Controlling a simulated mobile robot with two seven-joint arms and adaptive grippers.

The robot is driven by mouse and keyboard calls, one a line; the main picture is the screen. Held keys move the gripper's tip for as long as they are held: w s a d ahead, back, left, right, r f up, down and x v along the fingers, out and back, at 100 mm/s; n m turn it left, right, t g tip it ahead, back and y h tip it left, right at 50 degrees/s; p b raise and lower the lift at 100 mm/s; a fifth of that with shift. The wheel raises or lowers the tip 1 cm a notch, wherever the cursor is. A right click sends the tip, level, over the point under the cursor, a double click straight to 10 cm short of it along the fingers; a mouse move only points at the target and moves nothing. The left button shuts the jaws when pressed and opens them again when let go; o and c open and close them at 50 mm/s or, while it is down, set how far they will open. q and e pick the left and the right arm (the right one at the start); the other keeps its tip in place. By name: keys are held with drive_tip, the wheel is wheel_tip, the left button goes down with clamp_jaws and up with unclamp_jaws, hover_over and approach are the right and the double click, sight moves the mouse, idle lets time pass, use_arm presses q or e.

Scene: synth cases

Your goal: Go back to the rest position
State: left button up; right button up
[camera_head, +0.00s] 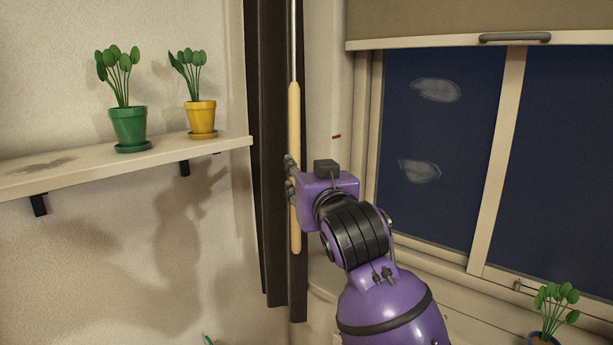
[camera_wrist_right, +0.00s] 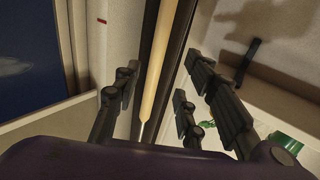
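My right gripper (camera_head: 290,178) is at a pale wooden rod (camera_head: 294,115) that hangs upright from a thin line beside the window. In the right wrist view my right gripper (camera_wrist_right: 158,95) has its dark fingers spread wide. The rod (camera_wrist_right: 158,60) runs through the gap between them, with visible space on both sides. The gripper looks open and holds nothing. In the head view my purple wrist hides part of the rod. My left gripper is not in view.
A wall shelf (camera_head: 60,178) on the left carries a green pot (camera_head: 129,127) and a yellow pot (camera_head: 201,118), both with plants. A brown curtain or post (camera_head: 270,200) stands behind the rod. A blind (camera_head: 430,20) with a grey handle (camera_head: 514,38) covers the window's top. Another plant (camera_head: 555,305) stands lower right.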

drive_tip(key=s+d+f+g+h, duration=0.1)
drive_tip(key=s+d+f, duration=0.35)
drive_tip(key=f, duration=0.85)
drive_tip(key=s+d+f+g+h, duration=0.1)
drive_tip(key=s+d+f, duration=0.3)
drive_tip(key=f, duration=0.9)
drive_tip(key=s+d+f, duration=0.2)
drive_tip(key=d+f, duration=0.3)
drive_tip(key=f, duration=0.8)
drive_tip(key=s+d+f+m+g+h, duration=0.1)
drive_tip(key=s+d+f+g, duration=0.1)
drive_tip(key=s+f, duration=0.6)
drive_tip(key=s+d+f+m+g+h, duration=0.1)
drive_tip(key=s+d+f, duration=0.3)
drive_tip(key=s+f, duration=0.4)
drive_tip(key=s+d+f+m+g+h, duration=0.1)
drive_tip(key=s+d+f+g, duration=0.2)
drive_tip(key=s+f, duration=0.5)
drive_tip(key=s+d, duration=0.1)
drive_tip(key=s, duration=0.8)
drive_tip(key=shift+s+g, duration=0.2)
drive_tip(key=shift+g, duration=0.1)
